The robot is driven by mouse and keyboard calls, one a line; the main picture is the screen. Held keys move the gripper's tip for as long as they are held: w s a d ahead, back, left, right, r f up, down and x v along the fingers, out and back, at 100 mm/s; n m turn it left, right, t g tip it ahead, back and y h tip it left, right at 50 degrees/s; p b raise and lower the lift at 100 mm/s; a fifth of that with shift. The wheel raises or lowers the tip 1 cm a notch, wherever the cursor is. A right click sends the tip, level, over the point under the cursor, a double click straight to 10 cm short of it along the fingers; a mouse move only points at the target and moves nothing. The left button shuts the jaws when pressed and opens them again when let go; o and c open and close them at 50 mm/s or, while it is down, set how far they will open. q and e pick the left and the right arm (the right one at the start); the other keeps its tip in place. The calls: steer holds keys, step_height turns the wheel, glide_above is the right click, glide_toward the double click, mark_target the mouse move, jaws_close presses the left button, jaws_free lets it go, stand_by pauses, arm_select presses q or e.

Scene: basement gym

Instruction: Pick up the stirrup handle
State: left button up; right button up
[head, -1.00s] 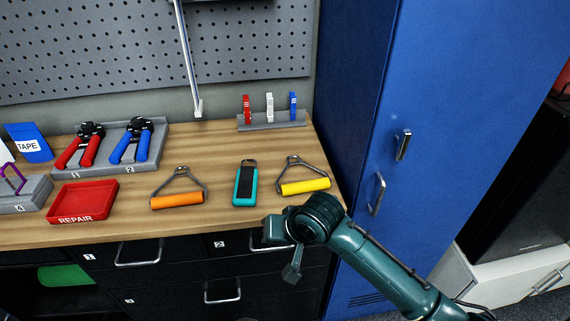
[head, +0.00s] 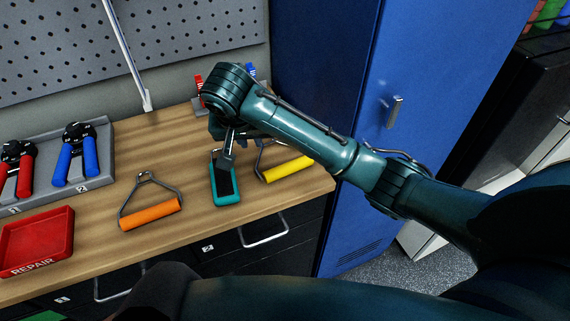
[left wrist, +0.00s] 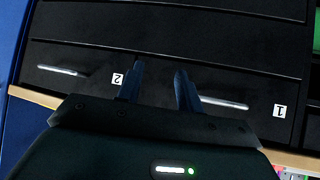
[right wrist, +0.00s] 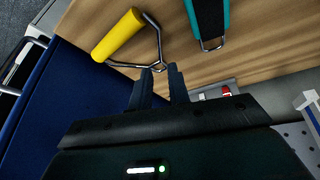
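Two stirrup handles lie on the wooden bench. One has a yellow grip (head: 288,169), the other an orange grip (head: 149,213); each has a grey metal frame. My right gripper (head: 235,146) is over the bench beside the yellow handle's frame, partly hidden by its own wrist. In the right wrist view its fingers (right wrist: 160,72) are apart, with the eye of the yellow handle's frame (right wrist: 157,45) at their tips. I cannot tell whether they touch it. My left gripper (left wrist: 160,75) is open and empty, facing the drawer fronts, away from both handles.
A teal and black tool (head: 226,182) lies close to the yellow handle. Red and blue clips stand behind my gripper. A blue locker (head: 350,200) borders the bench at right.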

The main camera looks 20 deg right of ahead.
mark_target(262, 157)
steer(key=f, duration=0.1)
steer(key=d+f, duration=0.1)
steer(key=f, duration=0.1)
steer(key=shift+w+d+f, duration=0.25)
steer(key=shift+w, duration=0.05)
steer(key=shift+p+x, duration=0.3)
steer(key=shift+x, duration=2.8)
steer(key=shift+w+a+r, duration=0.1)
steer(key=shift+w, duration=0.05)
jaws_close()
